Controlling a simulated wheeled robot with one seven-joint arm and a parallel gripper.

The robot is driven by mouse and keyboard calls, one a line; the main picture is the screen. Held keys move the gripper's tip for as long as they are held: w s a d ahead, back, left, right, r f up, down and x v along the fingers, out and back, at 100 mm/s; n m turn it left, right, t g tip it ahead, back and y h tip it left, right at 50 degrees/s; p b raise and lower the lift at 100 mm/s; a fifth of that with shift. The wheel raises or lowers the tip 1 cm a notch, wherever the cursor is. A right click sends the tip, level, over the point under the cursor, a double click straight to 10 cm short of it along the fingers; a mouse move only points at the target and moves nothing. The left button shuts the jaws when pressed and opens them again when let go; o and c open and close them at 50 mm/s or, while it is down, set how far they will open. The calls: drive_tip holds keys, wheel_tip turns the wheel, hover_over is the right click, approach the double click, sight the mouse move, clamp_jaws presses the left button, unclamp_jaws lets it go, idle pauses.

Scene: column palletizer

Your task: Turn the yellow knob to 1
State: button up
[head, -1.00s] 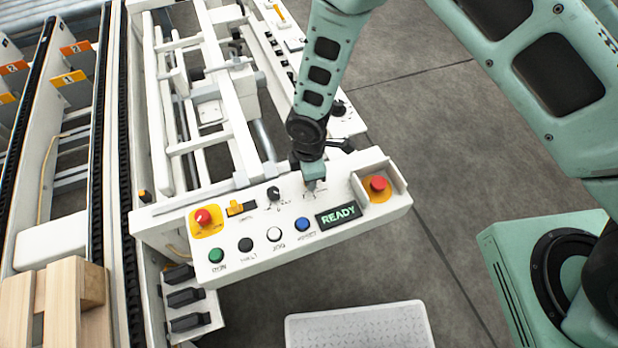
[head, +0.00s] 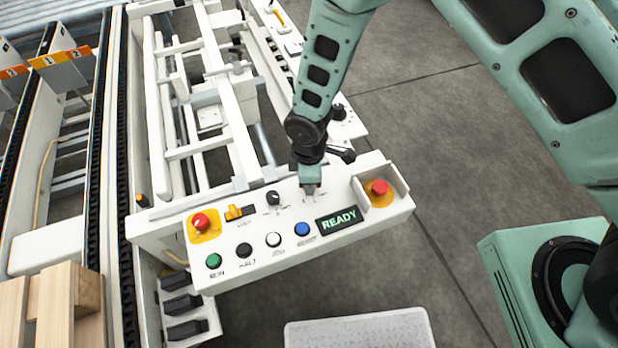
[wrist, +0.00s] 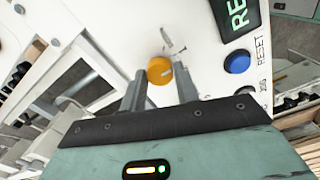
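The yellow knob (wrist: 159,70) shows in the wrist view on the white control panel (wrist: 115,20), with a pale pointer line on its face. The marks beside it are too blurred to read, so I cannot tell its setting. My gripper (wrist: 160,76) is open, with one finger on each side of the knob in that view. I see gaps between the fingers and the knob, and cannot tell how deep the fingers reach. In the head view my gripper (head: 309,190) points down at the panel's back part and hides the knob.
Near my gripper are a black knob (head: 273,198), a blue button (head: 302,229) and a READY display (head: 338,220). A red stop button (head: 379,188) stands in a raised guard at the right. Another red button (head: 201,222) and a yellow switch (head: 234,212) are at the left.

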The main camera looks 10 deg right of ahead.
drive_tip(key=shift+o, duration=1.4)
wheel_tip(320, 180, up, 17)
drive_tip(key=b, duration=0.2)
drive_tip(key=shift+r, duration=0.2)
drive_tip(key=s+d+r+m, duration=0.5)
drive_tip(key=s, duration=0.4)
drive_tip(key=s+d+r+m, duration=0.4)
drive_tip(key=s+d+r, duration=0.1)
drive_tip(key=s, duration=0.3)
drive_tip(key=shift+s+r+m+y, duration=0.3)
drive_tip(key=shift+s+r+m, duration=0.1)
drive_tip(key=shift+r, duration=0.25)
